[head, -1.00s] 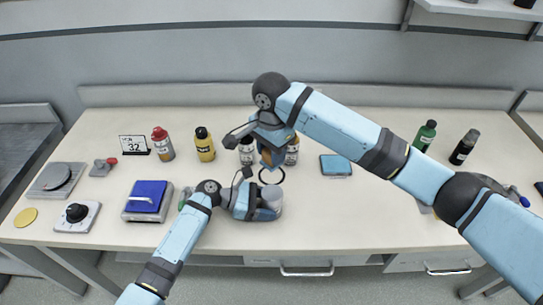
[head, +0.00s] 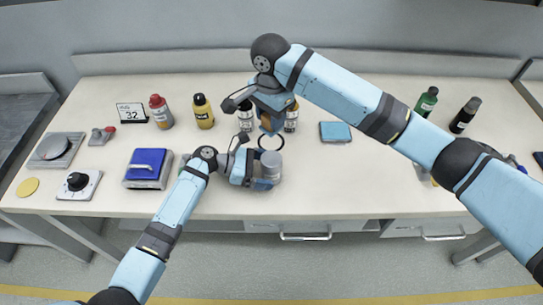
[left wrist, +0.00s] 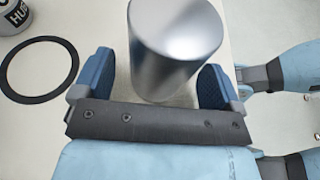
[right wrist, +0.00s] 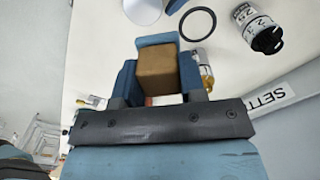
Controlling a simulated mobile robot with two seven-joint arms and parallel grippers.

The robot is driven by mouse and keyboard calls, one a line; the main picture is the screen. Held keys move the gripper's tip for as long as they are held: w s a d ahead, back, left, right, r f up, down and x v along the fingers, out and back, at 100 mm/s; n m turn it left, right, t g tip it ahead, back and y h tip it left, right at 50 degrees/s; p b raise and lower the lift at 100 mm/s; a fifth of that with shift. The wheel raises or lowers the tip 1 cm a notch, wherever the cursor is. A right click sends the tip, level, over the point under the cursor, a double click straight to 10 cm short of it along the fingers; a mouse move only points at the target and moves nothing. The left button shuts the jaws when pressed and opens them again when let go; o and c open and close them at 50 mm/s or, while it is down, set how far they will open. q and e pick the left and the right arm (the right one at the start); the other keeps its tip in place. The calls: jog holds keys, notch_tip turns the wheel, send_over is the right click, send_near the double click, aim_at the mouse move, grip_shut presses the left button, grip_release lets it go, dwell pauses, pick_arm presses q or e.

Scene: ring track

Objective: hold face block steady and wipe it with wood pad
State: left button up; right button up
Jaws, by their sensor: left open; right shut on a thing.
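A silver metal cylinder, which I take to be the face block (head: 270,166), stands upright near the table's front middle. It also shows in the left wrist view (left wrist: 176,45). My left gripper (head: 262,168) is open, with its blue fingers (left wrist: 165,85) on either side of the cylinder. I cannot tell whether they touch it. My right gripper (right wrist: 160,78) is shut on the brown wood pad (right wrist: 157,70), which has a blue piece at its far end. In the head view this gripper (head: 270,122) hangs above the table, behind the cylinder. Its arm partly hides the pad.
A black ring (head: 268,143) lies behind the cylinder. A blue box (head: 148,168) sits left of my left arm, and a blue pad (head: 335,132) lies to the right. The table's front right is mostly clear.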

pick_arm(q)
jog(key=v, duration=1.1)
jog(key=shift+a, duration=0.2)
jog(key=shift+s, duration=0.1)
pick_arm(e)
jog(key=shift+s, duration=0.1)
